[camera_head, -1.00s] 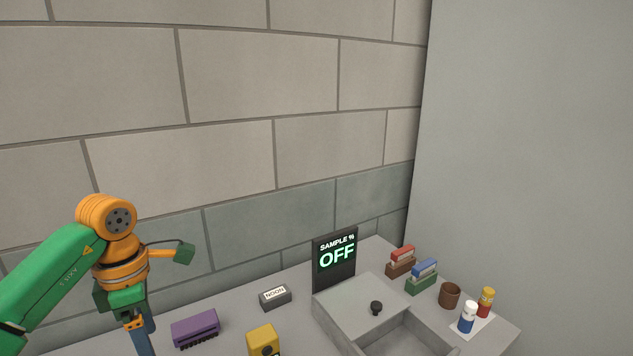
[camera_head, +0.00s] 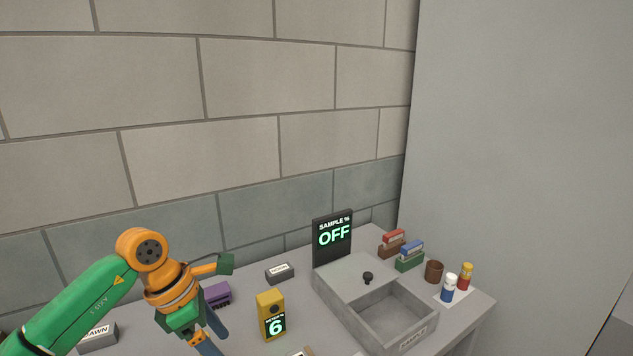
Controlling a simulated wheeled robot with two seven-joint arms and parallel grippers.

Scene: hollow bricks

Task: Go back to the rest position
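My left arm comes in from the lower left, raised over the table. Its gripper (camera_head: 217,336) points down, left of a yellow device (camera_head: 268,304) that shows a green "6". Its two fingers look apart, with nothing seen between them; their tips are near the bottom edge of the view. My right arm and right gripper are out of view.
On the grey table are a purple block (camera_head: 219,295), "NOON" block (camera_head: 280,275), "DAWN" block (camera_head: 97,340), "OFF" display (camera_head: 333,256) and "SAMPLE" box (camera_head: 411,339) with a partly covered, empty-looking inside. Card holders (camera_head: 410,262), a brown cup (camera_head: 434,272) and two bottles (camera_head: 450,287) stand right.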

